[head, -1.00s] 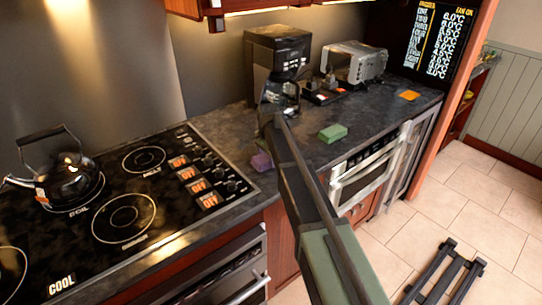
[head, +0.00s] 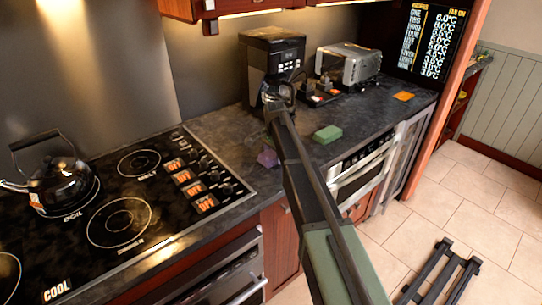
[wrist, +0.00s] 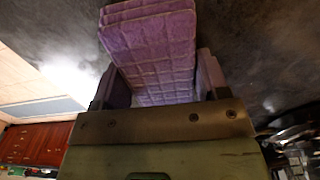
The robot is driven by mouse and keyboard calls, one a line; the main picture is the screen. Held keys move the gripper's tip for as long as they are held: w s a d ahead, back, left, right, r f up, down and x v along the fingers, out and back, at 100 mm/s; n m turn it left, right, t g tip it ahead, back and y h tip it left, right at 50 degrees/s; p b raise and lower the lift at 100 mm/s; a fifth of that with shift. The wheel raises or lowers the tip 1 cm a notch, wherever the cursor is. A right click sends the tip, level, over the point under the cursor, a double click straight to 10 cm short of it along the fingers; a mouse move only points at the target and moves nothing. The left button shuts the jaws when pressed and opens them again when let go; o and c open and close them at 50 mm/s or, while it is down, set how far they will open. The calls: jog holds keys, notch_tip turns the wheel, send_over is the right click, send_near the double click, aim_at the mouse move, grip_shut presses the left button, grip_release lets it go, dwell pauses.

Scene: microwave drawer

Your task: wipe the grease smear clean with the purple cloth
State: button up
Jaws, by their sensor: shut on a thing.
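The purple cloth (wrist: 150,50) is a thick, folded pad with a grid pattern. It is between the two fingers of my gripper (wrist: 160,78), which is shut on it. In the head view a small part of the cloth (head: 267,157) shows low over the dark countertop (head: 225,125), just right of the cooktop and left of my arm. My arm hides the gripper there. I cannot tell whether the cloth touches the counter. I cannot make out the grease smear in either view; a bright patch in the wrist view looks like glare.
A green sponge (head: 327,134) lies on the counter right of my arm. A coffee maker (head: 272,65) and a toaster oven (head: 348,64) stand behind. The black cooktop (head: 120,215) with a kettle (head: 62,178) fills the left.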

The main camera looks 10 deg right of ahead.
aim_at(264, 158)
jog(key=shift+w+d, duration=0.25)
jog(key=shift+d, duration=0.25)
jog(key=shift+w+d, duration=0.2)
jog(key=shift+d, duration=0.25)
jog(key=shift+d, duration=0.1)
jog(key=shift+s+a, duration=0.55)
jog(key=shift+a, duration=0.55)
jog(key=shift+s+a, duration=0.5)
jog(key=shift+a, duration=0.55)
jog(key=shift+s+a, duration=0.55)
jog(key=shift+a, duration=0.55)
notch_tip(264, 158, up, 8)
jog(key=p, duration=0.8)
jog(key=shift+f, duration=0.1)
